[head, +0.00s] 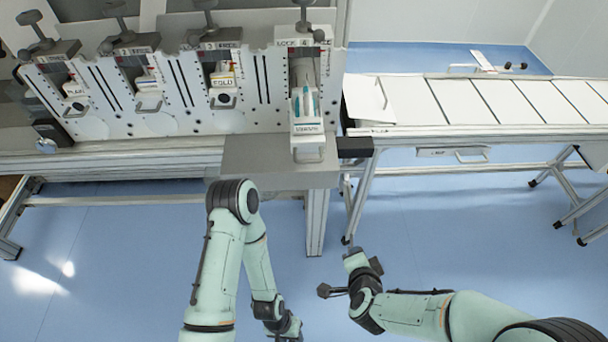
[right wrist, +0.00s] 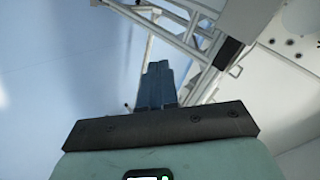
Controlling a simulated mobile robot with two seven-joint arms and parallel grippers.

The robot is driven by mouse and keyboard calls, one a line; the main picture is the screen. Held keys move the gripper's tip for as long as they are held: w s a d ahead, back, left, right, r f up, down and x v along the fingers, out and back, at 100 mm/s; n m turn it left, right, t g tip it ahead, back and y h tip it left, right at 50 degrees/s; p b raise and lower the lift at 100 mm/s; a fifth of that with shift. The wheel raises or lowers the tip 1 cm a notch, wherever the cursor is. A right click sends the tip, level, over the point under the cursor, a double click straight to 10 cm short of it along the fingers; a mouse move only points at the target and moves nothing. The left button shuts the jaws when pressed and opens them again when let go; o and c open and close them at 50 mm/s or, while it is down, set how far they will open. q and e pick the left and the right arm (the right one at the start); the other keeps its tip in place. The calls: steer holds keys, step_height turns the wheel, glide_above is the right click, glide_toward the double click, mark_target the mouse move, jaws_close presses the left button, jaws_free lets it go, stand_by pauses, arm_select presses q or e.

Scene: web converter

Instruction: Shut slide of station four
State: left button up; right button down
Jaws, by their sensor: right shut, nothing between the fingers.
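Station four (head: 303,40), marked with a 4 and LOCK, is the rightmost unit on the grey machine. Its slide (head: 306,128) sticks out towards me, with a pale tray and some teal pieces on it and a metal bar handle (head: 308,153) at its front. My right gripper (head: 351,247) is below and right of the slide, apart from it. In the right wrist view its dark fingers (right wrist: 157,84) are together and empty. My left gripper (head: 292,328) is low in the head view, small and partly hidden; I cannot tell its jaw state.
A grey shelf (head: 240,155) juts out below the slide. A conveyor with white panels (head: 500,100) stands at right on metal legs. The blue floor (head: 110,265) is clear at left.

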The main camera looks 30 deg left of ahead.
steer(key=s+a+r+m+t+y, duration=0.25)
steer(key=a+r, duration=0.45)
steer(key=r, duration=0.6)
steer(key=m+t+y+b, duration=0.2)
glide_toward(303, 162)
steer(key=p+x, duration=0.2)
steer(key=x, duration=0.4)
steer(key=shift+w+a, duration=0.25)
steer(key=shift+w, duration=0.05)
steer(key=shift+f+h, duration=0.1)
steer(key=shift+h, duration=0.15)
steer(key=shift+w, duration=0.1)
